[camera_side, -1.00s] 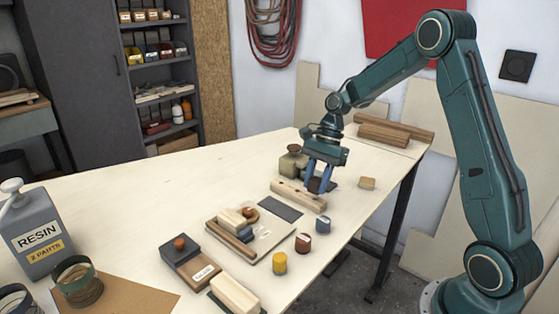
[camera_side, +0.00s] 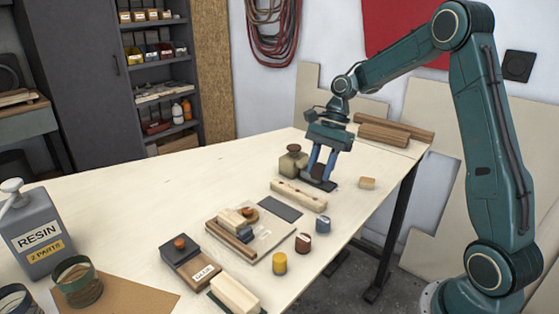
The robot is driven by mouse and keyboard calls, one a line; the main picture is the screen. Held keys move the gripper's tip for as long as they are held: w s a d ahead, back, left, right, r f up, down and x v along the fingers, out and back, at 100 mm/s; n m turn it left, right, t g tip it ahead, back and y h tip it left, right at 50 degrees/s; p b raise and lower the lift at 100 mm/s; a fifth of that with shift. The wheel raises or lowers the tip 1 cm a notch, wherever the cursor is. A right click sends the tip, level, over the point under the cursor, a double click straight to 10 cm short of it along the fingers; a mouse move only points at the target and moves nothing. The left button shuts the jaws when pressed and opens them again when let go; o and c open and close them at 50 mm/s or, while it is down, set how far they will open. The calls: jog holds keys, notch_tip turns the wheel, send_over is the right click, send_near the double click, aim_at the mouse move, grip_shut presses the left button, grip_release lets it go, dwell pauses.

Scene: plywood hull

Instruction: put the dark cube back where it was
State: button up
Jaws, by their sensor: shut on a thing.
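My gripper (camera_side: 320,177) points down at the far right part of the table, its blue fingers shut on the dark cube (camera_side: 318,173). The cube is small in the picture and partly hidden by the fingers. It is over a dark flat patch (camera_side: 327,186); I cannot tell whether it touches it. Another dark flat rectangle (camera_side: 280,207) lies bare on the table, nearer the camera.
A wooden bar with holes (camera_side: 298,195) lies just in front of my gripper. Wooden beams (camera_side: 395,130) lie behind. Left of the jar the table is clear.

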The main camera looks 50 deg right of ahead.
notch_tip(320, 180, up, 10)
send_over(336, 218)
jog(key=d, duration=0.2)
jog(key=shift+a+r, duration=0.2)
jog(key=shift+r, duration=0.15)
jog(key=shift+f, duration=0.1)
jog(key=shift+f, duration=9.9)
jog(key=shift+f, duration=0.15)
jog(key=o, duration=0.6)
